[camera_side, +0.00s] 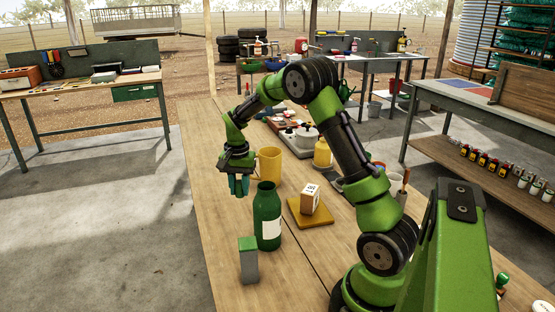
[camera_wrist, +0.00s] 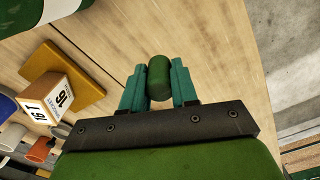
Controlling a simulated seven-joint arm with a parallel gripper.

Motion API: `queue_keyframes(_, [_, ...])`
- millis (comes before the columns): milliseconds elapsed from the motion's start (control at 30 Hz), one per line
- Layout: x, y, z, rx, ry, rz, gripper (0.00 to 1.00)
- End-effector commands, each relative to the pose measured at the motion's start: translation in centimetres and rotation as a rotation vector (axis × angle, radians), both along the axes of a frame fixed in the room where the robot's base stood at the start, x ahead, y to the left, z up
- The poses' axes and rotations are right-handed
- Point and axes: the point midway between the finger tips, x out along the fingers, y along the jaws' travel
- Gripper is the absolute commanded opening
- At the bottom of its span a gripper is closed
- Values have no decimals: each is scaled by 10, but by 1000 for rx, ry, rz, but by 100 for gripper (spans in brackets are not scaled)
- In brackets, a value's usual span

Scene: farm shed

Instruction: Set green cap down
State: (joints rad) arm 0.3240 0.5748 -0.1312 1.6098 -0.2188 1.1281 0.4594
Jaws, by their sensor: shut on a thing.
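My gripper (camera_wrist: 158,88) is shut on the green cap (camera_wrist: 159,77), a small dark green cylinder held between the teal fingers. In the side view my gripper (camera_side: 238,186) points down over the table's left part, behind the green bottle and left of the yellow mug. The cap is not clearly seen between the fingers there, and I cannot tell its exact height above the table. The green bottle (camera_side: 267,208) with a white label stands upright; part of it shows at the top left of the wrist view (camera_wrist: 22,17).
A grey box with a green top (camera_side: 248,262) stands in front of the bottle. A yellow mug (camera_side: 269,166), a numbered block (camera_side: 310,198) on a wooden board (camera_side: 297,218) and a yellow bottle (camera_side: 322,153) stand nearby. Bare tabletop (camera_side: 207,185) lies left of my gripper, up to the edge.

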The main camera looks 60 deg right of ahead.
Motion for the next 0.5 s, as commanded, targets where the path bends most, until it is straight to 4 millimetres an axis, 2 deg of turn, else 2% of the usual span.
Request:
queue_keyframes(100, [-1, 0, -22, 2, 3, -2, 0])
queue_keyframes(267, [0, 0, -36, 1, 1, -1, 0])
queue_keyframes(500, [0, 0, -68, 1, 1, -2, 0])
